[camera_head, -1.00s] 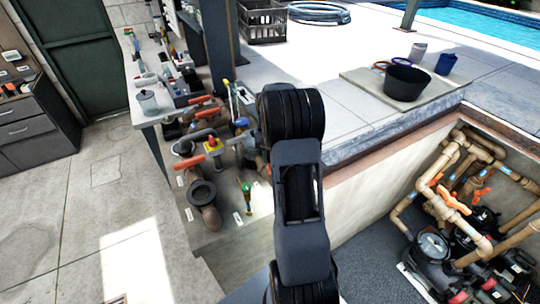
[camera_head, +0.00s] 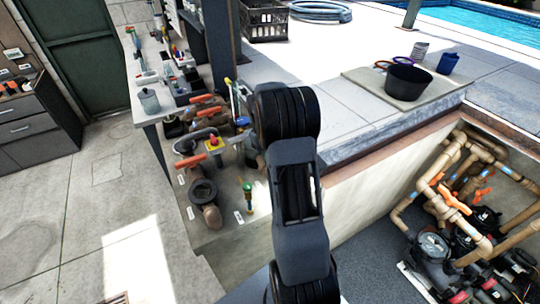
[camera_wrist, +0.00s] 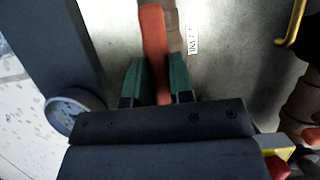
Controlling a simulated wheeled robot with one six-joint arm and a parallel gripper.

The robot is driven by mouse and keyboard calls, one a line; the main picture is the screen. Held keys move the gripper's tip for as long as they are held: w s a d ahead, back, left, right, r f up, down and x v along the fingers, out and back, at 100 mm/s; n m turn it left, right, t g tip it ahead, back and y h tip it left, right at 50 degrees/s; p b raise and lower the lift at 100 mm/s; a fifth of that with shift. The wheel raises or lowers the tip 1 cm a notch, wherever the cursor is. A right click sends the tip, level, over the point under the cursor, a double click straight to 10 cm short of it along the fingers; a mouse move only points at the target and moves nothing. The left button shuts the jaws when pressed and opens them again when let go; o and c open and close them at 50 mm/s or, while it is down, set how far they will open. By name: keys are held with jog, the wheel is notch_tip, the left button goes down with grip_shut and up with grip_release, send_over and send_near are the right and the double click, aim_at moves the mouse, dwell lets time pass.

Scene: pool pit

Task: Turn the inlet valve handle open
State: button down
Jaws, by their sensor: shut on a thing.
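The orange-red inlet valve handle (camera_wrist: 154,35) runs lengthwise between the two green fingers of my gripper (camera_wrist: 157,85) in the wrist view. The fingers are shut on it from both sides. A white label reading roughly INLET (camera_wrist: 193,40) lies just right of the handle. The valve body under the handle is mostly hidden.
A yellow hook (camera_wrist: 292,28) stands right of the handle in the wrist view.

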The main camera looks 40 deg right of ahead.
jog(key=shift+s+f, duration=0.1)
jog(key=c, duration=1)
grip_release()
jog(key=b+v, duration=0.1)
jog(key=v, duration=1.2)
jog(key=shift+w+r, duration=0.2)
jog(key=shift+r, duration=0.2)
